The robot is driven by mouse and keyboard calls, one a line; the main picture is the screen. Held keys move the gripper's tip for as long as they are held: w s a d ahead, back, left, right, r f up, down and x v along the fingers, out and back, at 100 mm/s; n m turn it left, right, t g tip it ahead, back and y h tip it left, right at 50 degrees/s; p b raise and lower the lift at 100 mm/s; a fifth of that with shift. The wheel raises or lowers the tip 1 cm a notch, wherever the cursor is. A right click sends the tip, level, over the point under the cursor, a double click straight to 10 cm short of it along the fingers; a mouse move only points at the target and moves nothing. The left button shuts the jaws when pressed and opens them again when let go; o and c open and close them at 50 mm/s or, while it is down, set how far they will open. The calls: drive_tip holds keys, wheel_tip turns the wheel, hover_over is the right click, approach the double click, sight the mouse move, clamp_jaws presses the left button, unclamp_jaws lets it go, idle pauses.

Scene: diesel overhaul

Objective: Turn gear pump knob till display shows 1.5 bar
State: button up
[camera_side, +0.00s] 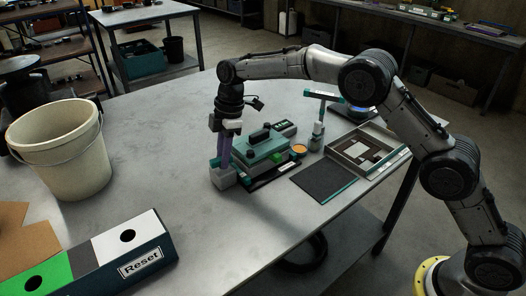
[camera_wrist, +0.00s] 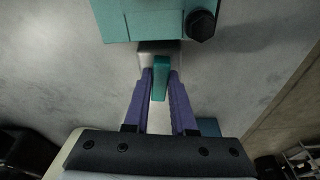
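The gear pump (camera_side: 262,147) is a teal block on a dark base on the table, and its teal body (camera_wrist: 155,20) fills the top of the wrist view. A narrow teal bar (camera_wrist: 160,78), which looks like the knob, sticks out from a grey block at the pump's near side. The grey block (camera_side: 223,178) also shows in the side view. My gripper (camera_wrist: 160,74) has its purple fingers on both sides of the bar, very close to it; I cannot tell whether they touch. A small display with green (camera_side: 281,125) stands behind the pump; its reading is too small to make out.
The table between is clear.

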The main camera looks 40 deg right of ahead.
clamp_jaws()
drive_tip(key=m, duration=0.4)
drive_tip(key=shift+s+t+h, duration=0.1)
drive_tip(key=shift+t+h, duration=0.2)
drive_tip(key=shift+t, duration=0.1)
drive_tip(key=shift+m, duration=0.4)
drive_tip(key=m, duration=0.3)
drive_tip(key=shift+s+a, duration=0.1)
drive_tip(key=shift+a, duration=0.05)
drive_tip(key=shift+m+t+h, duration=0.3)
drive_tip(key=shift+m, duration=0.6)
